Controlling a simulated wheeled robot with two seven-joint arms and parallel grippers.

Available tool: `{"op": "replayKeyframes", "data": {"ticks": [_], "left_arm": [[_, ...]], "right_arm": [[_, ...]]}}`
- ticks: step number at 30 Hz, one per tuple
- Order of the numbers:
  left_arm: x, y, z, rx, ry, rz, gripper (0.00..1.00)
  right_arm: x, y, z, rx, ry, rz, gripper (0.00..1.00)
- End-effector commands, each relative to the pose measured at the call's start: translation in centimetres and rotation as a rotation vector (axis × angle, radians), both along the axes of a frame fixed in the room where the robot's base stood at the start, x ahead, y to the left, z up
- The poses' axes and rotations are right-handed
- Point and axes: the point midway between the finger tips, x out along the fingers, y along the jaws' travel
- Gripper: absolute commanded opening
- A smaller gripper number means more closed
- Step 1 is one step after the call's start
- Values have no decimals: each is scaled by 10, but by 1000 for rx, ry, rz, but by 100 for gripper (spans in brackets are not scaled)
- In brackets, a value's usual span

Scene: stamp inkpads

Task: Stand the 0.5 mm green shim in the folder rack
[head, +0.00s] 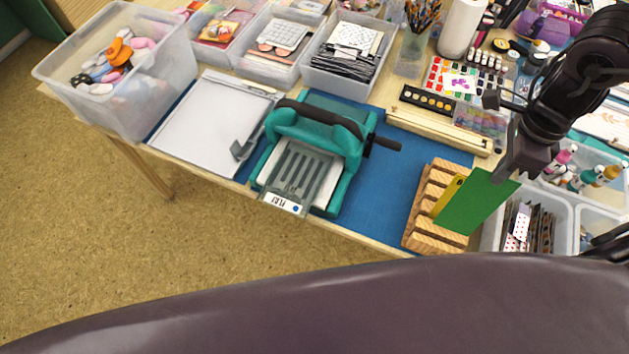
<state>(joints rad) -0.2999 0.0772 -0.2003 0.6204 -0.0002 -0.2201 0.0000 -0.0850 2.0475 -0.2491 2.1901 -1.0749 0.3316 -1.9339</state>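The green shim (474,204) is a thin flat green sheet in the head view, tilted over the right part of the wooden folder rack (418,236). My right gripper (512,176) is at the sheet's upper right edge and appears shut on it. The sheet's lower edge overlaps the rack in the picture; I cannot tell whether it sits in a slot or is just above. A yellow shim (449,192) stands in the rack, partly hidden behind the green one.
A teal die-cutting press (318,136) with a dark handle stands left of the rack on a blue mat (383,186). A clear bin (556,212) of patterned strips sits close to the rack's right. Paint bottles (587,177) stand behind it. The mat between press and rack is free.

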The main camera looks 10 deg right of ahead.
Motion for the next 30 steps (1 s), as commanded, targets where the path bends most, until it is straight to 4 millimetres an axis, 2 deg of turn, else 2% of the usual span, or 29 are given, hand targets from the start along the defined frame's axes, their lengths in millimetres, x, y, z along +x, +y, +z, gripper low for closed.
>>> {"op": "replayKeyframes", "data": {"ticks": [14, 30], "left_arm": [[0, 4, -4, 4, 0, -1, 29], [0, 3, -43, 4, 0, -1, 29]], "right_arm": [[0, 0, -5, 0, 0, 0, 0], [-6, 4, -53, 1, 0, 0, 0]]}}
